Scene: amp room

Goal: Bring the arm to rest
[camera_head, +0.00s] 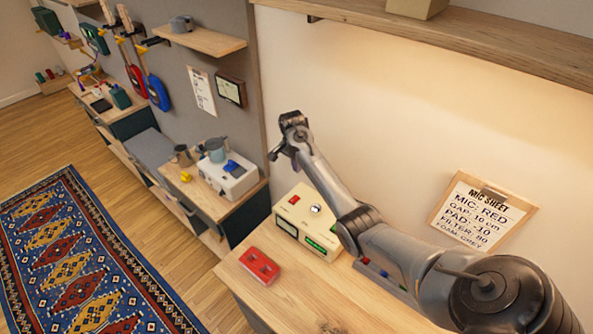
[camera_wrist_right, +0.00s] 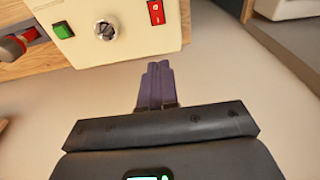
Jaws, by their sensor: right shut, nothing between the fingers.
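My right arm reaches in from the lower right of the head view, over the wooden bench. My left gripper is not in view.
A cream box (camera_head: 296,204) with a red switch stands on the bench (camera_head: 290,290), partly behind my arm; a cream box (camera_wrist_right: 110,30) tops the wrist view. A red box (camera_head: 260,266) lies nearby. A wooden shelf (camera_head: 470,45) runs above. The bench front is clear.

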